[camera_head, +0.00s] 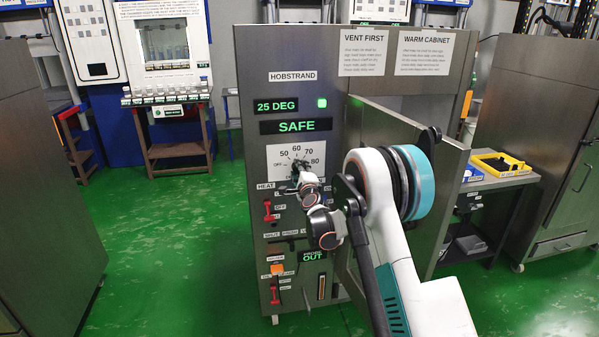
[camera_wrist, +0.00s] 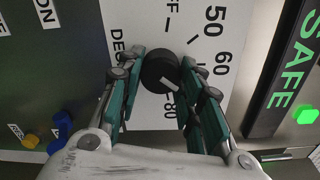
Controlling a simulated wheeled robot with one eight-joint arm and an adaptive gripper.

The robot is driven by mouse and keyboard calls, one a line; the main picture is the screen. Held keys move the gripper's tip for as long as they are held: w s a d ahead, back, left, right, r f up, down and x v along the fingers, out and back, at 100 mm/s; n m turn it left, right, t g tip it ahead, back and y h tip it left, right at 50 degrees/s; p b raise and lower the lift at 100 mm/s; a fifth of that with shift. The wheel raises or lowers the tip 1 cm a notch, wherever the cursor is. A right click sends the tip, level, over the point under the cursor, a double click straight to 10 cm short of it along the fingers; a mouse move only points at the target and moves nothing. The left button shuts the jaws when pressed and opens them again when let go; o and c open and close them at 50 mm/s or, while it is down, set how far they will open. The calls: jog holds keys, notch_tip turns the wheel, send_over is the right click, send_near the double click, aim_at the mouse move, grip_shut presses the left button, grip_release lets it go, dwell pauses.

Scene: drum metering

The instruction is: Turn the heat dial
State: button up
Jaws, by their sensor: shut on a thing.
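The heat dial is a round black knob with a white mark (camera_wrist: 158,72), on a white scale plate (camera_head: 283,151) of the steel HOBSTRAND cabinet. The plate carries OFF, 50, 60, 70 and 80. In the wrist view, my gripper (camera_wrist: 161,65) has its green fingers on both sides of the knob and is shut on it. The white mark slants on the knob's lower right side; its exact setting is hard to tell. In the head view, my gripper (camera_head: 301,175) is at the plate and hides most of the dial. Displays read 25 DEG (camera_head: 277,106) and SAFE (camera_head: 296,126).
Below the dial are a red switch (camera_head: 268,211), an orange button (camera_head: 277,269) and a display reading OUT (camera_head: 313,256). An open cabinet door (camera_head: 437,185) stands right of my arm. A side table with a yellow tray (camera_head: 501,163) is farther right. Green floor is clear at left.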

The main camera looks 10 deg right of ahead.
jog(key=o, duration=1.1)
jog(key=shift+c, duration=0.2)
jog(key=s, duration=1.2)
